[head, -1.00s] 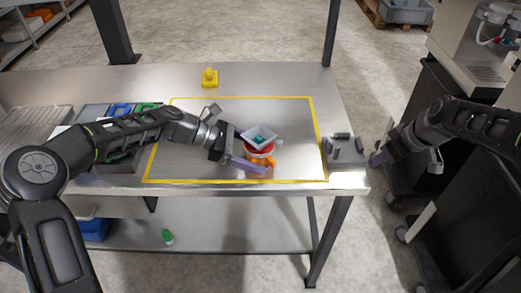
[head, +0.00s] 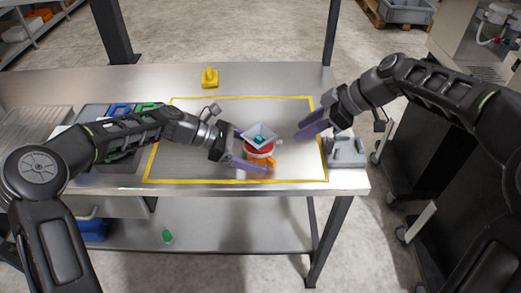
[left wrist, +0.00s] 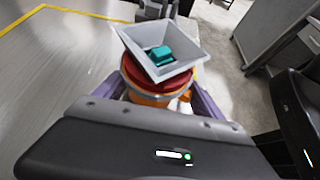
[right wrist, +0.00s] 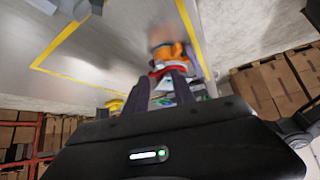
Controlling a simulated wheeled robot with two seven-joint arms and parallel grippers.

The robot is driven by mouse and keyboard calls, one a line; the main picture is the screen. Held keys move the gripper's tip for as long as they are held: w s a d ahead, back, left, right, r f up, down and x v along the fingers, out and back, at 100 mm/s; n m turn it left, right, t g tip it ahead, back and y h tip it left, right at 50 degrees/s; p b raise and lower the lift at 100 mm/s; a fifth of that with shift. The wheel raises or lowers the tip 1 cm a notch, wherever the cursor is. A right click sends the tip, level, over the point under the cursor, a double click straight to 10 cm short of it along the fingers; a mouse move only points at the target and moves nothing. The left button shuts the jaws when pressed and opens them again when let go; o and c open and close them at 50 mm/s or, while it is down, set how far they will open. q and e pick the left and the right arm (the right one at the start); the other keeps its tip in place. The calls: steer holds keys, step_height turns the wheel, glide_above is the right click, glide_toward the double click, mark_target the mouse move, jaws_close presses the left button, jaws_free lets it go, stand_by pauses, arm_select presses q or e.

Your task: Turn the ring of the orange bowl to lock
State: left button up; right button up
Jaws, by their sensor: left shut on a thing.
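The orange bowl (head: 265,161) stands on the steel table inside the yellow outline. A red ring (head: 261,148) sits on it, with a square grey hopper (head: 260,131) above, holding teal pieces (head: 260,140). In the left wrist view the orange bowl (left wrist: 150,99) and red ring (left wrist: 181,92) sit between my left fingers. My left gripper (head: 257,153) is shut on the orange bowl; the hopper hides part of its far finger. My right gripper (head: 304,125) is open and empty, right of the bowl and apart from it. The right wrist view shows the bowl (right wrist: 172,52) beyond its fingers.
A grey fixture (head: 346,152) stands at the table's right end, near my right gripper. A yellow object (head: 209,77) stands at the back. A grey tray with blue and green rings (head: 120,109) is at the left.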

mark_target(281, 145)
steer(key=shift+f, duration=0.1)
steer(key=x, duration=0.8)
arm_select(q)
steer(key=shift+s+d+r, duration=0.1)
steer(key=shift+s+d, duration=0.15)
arm_select(e)
steer(key=shift+s+a+f, duration=0.15)
steer(key=shift+f, duration=0.15)
arm_select(q)
steer(key=shift+s, duration=0.1)
arm_select(e)
steer(key=shift+s+a+f, duration=0.1)
steer(key=shift+s+f, duration=0.05)
steer(key=shift+s, duration=0.8)
arm_select(q)
steer(key=shift+a, duration=0.1)
arm_select(e)
steer(key=shift+s+a, duration=0.2)
steer(key=shift+s, duration=0.05)
stand_by(0.3)
arm_select(q)
steer(key=shift+w+a, duration=0.1)
steer(key=shift+w, duration=0.1)
arm_select(e)
steer(key=shift+a, duration=0.15)
arm_select(q)
steer(key=shift+w, duration=0.1)
arm_select(e)
steer(key=shift+r, duration=0.3)
